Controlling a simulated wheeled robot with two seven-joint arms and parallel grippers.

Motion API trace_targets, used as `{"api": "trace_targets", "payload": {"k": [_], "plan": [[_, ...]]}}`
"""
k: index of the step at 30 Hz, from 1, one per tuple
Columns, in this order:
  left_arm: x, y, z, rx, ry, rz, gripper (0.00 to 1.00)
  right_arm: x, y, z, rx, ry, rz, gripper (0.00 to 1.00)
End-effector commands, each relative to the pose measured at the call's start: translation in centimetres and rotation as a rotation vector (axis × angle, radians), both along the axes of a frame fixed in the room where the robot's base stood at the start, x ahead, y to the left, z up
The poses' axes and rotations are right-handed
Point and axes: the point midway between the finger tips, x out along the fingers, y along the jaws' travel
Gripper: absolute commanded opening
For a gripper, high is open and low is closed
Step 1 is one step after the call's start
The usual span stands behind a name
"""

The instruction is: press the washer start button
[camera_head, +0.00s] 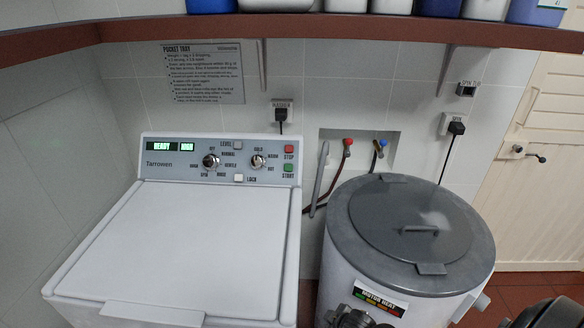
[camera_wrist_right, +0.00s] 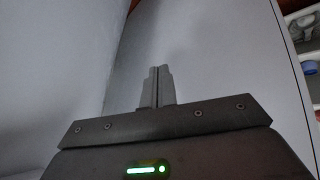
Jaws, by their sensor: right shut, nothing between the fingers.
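The white washer (camera_head: 170,245) stands at the left in the head view with its lid closed. The green START button (camera_head: 289,168) is at the right end of its control panel, below the red STOP button (camera_head: 289,150). The panel's display (camera_head: 162,147) reads READY. My right gripper (camera_wrist_right: 157,87) is shut and empty in the right wrist view, its fingertips in front of plain pale surfaces. No button shows in that view. In the head view, only dark parts of my arm show at the bottom edge. My left gripper is not in view.
Two dials (camera_head: 258,161) and white buttons (camera_head: 238,178) sit on the panel. A brown shelf (camera_head: 300,27) runs overhead. Taps (camera_head: 347,143) and a plug (camera_head: 456,128) are on the tiled wall.

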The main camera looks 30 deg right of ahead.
Motion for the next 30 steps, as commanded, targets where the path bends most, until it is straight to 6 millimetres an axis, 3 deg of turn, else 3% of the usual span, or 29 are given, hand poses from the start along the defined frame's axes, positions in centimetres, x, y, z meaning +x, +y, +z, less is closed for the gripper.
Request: {"api": "trace_targets", "payload": {"k": [1,6,9,15,18,21,30], "plan": [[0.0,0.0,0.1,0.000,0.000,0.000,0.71,1.9,0.2,3.9,-0.019,-0.056,0.035,0.00],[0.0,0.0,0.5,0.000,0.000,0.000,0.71,7.5,0.2,16.7,-0.119,-0.255,0.188,0.00],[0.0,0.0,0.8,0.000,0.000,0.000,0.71,11.0,-0.6,23.0,-0.197,-0.377,0.304,0.00],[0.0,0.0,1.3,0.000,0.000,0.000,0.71,15.8,-3.1,32.4,-0.331,-0.534,0.494,0.00],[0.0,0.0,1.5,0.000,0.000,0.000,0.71,17.1,-4.4,35.9,-0.385,-0.575,0.563,0.00],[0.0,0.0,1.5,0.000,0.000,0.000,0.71,17.7,-5.2,37.9,-0.417,-0.595,0.604,0.00],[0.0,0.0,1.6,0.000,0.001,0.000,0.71,17.9,-5.6,38.7,-0.427,-0.603,0.622,0.00]]}}
